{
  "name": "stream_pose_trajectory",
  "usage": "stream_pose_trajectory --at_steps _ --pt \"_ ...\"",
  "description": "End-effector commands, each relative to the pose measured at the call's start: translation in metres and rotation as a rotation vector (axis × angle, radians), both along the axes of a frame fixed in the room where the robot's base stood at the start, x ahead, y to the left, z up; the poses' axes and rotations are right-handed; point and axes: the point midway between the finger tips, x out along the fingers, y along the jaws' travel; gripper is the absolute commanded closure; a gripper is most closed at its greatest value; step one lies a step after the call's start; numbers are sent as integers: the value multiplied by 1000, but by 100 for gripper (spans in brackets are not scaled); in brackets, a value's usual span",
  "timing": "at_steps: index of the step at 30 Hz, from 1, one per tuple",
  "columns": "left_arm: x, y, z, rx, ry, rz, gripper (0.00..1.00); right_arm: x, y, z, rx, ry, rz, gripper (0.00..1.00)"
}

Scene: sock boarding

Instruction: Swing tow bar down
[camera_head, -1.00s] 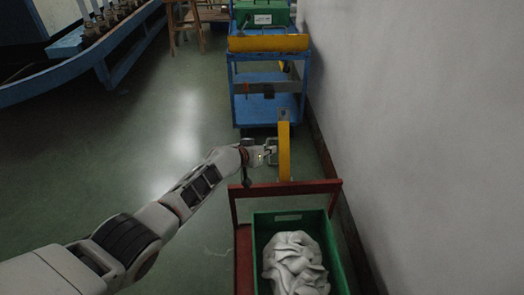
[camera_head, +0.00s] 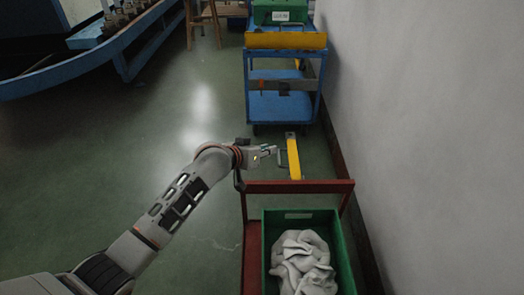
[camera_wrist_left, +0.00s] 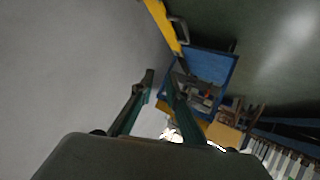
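The yellow tow bar (camera_head: 294,158) stands at the far end of the red cart (camera_head: 300,187), tilted away from it. A small grey handle (camera_head: 281,158) sticks out of its left side. My left gripper (camera_head: 272,151) is beside this handle, left of the bar. In the left wrist view, the tow bar (camera_wrist_left: 163,22) and its handle (camera_wrist_left: 181,31) show beyond the fingertips. My right gripper is out of view.
A green crate (camera_head: 345,262) with pale cloth (camera_head: 301,262) sits on the red cart. A blue trolley (camera_head: 283,104) with a yellow bar (camera_head: 285,40) stands ahead. A wall (camera_head: 430,130) runs along the right.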

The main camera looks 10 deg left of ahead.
Motion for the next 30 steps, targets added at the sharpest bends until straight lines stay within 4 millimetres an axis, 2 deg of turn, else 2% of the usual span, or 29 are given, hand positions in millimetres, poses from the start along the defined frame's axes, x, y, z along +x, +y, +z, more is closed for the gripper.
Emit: stream_pose_trajectory --at_steps 9,25,28,30 --pt "-20 11 11 0 2 0 85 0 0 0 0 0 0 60" --pt "-21 11 13 0 1 0 85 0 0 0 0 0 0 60" --pt "-18 11 29 0 -15 0 85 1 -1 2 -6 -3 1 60" --pt "-12 11 55 0 -42 -1 85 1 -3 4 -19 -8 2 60"
